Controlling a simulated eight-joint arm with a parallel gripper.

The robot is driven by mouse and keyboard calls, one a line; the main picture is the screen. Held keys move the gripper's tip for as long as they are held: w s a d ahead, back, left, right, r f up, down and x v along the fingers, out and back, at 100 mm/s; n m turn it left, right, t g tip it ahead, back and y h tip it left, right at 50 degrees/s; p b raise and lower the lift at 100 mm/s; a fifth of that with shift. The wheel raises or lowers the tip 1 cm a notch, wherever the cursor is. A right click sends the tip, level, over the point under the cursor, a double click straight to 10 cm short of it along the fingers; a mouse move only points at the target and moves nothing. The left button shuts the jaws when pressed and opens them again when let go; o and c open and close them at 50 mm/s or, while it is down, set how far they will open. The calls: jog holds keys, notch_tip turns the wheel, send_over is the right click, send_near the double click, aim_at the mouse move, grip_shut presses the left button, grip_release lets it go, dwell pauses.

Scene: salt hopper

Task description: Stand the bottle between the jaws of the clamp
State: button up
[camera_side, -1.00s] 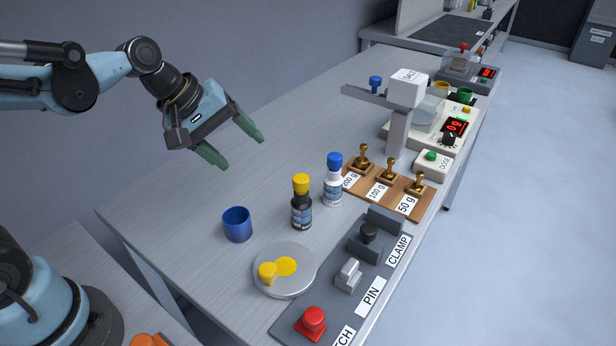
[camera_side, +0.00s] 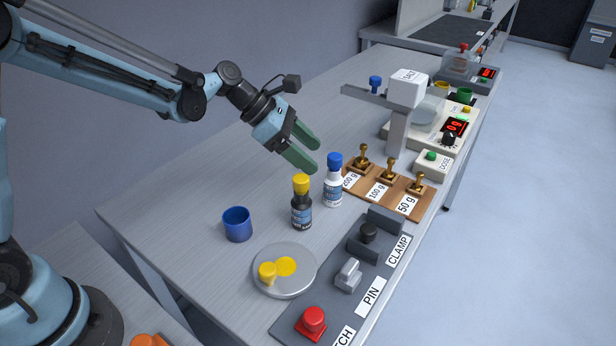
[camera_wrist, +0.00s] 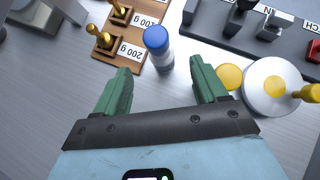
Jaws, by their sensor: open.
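A white bottle with a blue cap (camera_side: 334,190) stands upright on the bench. It also shows in the wrist view (camera_wrist: 158,45), ahead of the gap between my fingers. A dark bottle with a yellow cap (camera_side: 301,212) stands upright to its left; its cap shows in the wrist view (camera_wrist: 230,77) beside my right-hand finger. The clamp (camera_side: 385,221), with dark grey jaws and a black knob, is on the grey panel by its CLAMP label, with no bottle in it. My gripper (camera_side: 314,156) is open and empty, above and behind the white bottle, apart from it.
A wooden board (camera_side: 407,203) with several brass weights lies right of the white bottle. A post with a white SALT hopper (camera_side: 407,88) rises behind it. A blue cup (camera_side: 237,224) and a round plate (camera_side: 285,287) with yellow pieces stand left and in front. A pin and red button share the clamp's panel.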

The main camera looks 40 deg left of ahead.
aim_at(328, 173)
jog(key=shift+x, duration=3.4)
jog(key=shift+s+a+f, duration=0.15)
jog(key=c, duration=1.3)
